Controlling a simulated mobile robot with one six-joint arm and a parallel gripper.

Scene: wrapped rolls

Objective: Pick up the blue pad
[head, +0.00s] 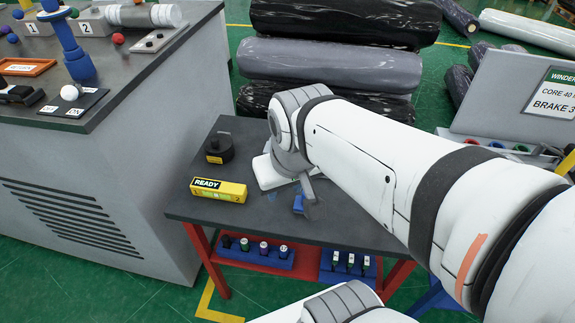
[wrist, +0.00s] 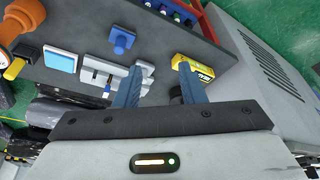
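The blue pad (wrist: 60,59) is a light blue square with a pale rim. It lies on the dark table toward the upper left of the wrist view. In the head view my arm seems to hide it. My gripper (wrist: 160,76) is open above the table, with two blue fingers well apart and nothing seen held between them. The pad is to the left of both fingers in the wrist view, apart from them. A darker blue knobbed piece (wrist: 122,39) stands nearer the middle, also apart from the fingers.
The yellow READY box (head: 218,190) and a black round piece (head: 219,148) stand on the table's left side. The wrist view shows a grey slotted block (wrist: 103,76) beside the pad and an orange piece (wrist: 22,22). A grey cabinet (head: 110,200) stands left; wrapped rolls (head: 330,66) lie behind.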

